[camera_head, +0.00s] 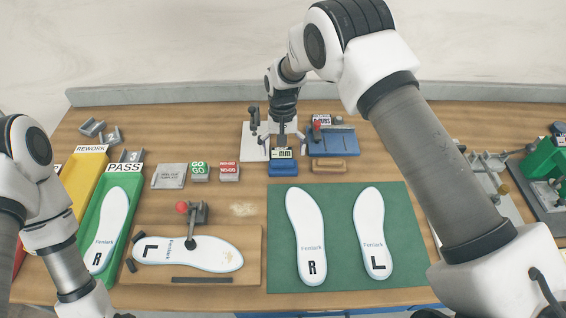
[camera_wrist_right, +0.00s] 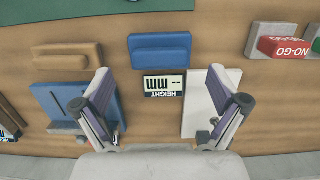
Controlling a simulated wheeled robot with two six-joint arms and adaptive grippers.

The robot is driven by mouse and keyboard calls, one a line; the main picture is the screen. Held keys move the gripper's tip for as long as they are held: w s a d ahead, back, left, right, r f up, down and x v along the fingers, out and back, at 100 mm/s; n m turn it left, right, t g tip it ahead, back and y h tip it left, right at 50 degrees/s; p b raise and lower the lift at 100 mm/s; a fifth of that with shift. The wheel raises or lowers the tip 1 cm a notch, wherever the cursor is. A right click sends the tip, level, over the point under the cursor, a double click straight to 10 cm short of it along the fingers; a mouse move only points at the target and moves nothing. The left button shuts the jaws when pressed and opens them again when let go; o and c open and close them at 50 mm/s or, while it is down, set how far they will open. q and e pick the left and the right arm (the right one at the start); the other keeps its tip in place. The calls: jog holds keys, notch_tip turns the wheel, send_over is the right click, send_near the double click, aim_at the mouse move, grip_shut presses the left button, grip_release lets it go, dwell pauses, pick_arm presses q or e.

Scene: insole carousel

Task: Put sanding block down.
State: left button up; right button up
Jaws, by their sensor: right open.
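A tan block (camera_head: 329,165) and a blue block (camera_head: 283,169) lie side by side on the wooden table, behind the green mat. In the right wrist view the tan block (camera_wrist_right: 67,60) is at the left and the blue block (camera_wrist_right: 160,47) is in the middle. I cannot tell for sure which is the sanding block. My right gripper (camera_head: 284,141) hangs above the table just behind the blue block. Its fingers (camera_wrist_right: 163,103) are spread apart with nothing between them. A HEIGHT display (camera_wrist_right: 163,85) shows below, between the fingertips. My left gripper is outside the picture.
A white plate (camera_head: 256,151) and a blue fixture (camera_head: 333,141) flank my right gripper. Insoles lie on the green mat (camera_head: 340,279) and in a wooden clamp fixture (camera_head: 256,266). A green PASS tray (camera_head: 134,183) and NO-GO block (camera_head: 229,171) stand left.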

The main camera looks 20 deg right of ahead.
notch_tip(320, 180, up, 8)
jog(key=b, duration=0.1)
jog(key=shift+w+f+b, duration=0.25)
jog(key=shift+w+b, duration=0.1)
jog(key=shift+w, duration=0.1)
jog(key=shift+d, duration=0.1)
